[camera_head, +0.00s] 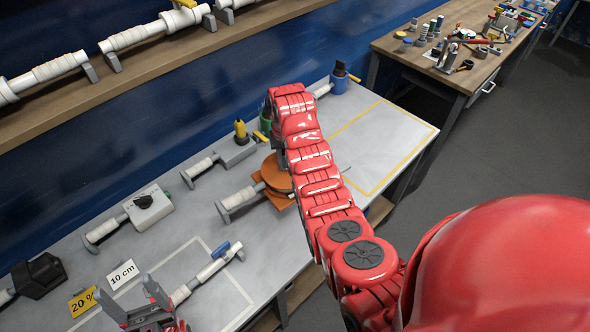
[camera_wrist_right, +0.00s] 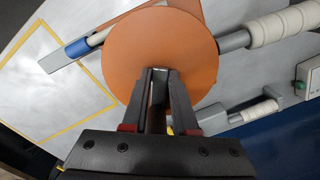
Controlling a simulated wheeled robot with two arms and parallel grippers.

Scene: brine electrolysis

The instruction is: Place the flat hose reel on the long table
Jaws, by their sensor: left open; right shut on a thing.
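The flat hose reel is an orange disc (camera_head: 275,174), partly hidden by my right arm in the head view. It also shows in the right wrist view (camera_wrist_right: 160,40), where the fingers of my right gripper (camera_wrist_right: 158,75) are shut on its near edge. It is over the grey long table (camera_head: 345,105); I cannot tell whether it touches the top. An orange flat piece (camera_head: 277,202) shows just below it. In the head view my right gripper is hidden behind the red arm. My left gripper (camera_head: 143,308) is open and empty at the lower left, over the table.
A yellow-outlined area (camera_head: 385,140) at the table's right end is largely bare. Wrapped pipe pieces (camera_head: 240,198), a grey box (camera_head: 150,206) and a black device (camera_head: 40,276) stand to the left. A wooden bench (camera_head: 465,60) with tools is beyond.

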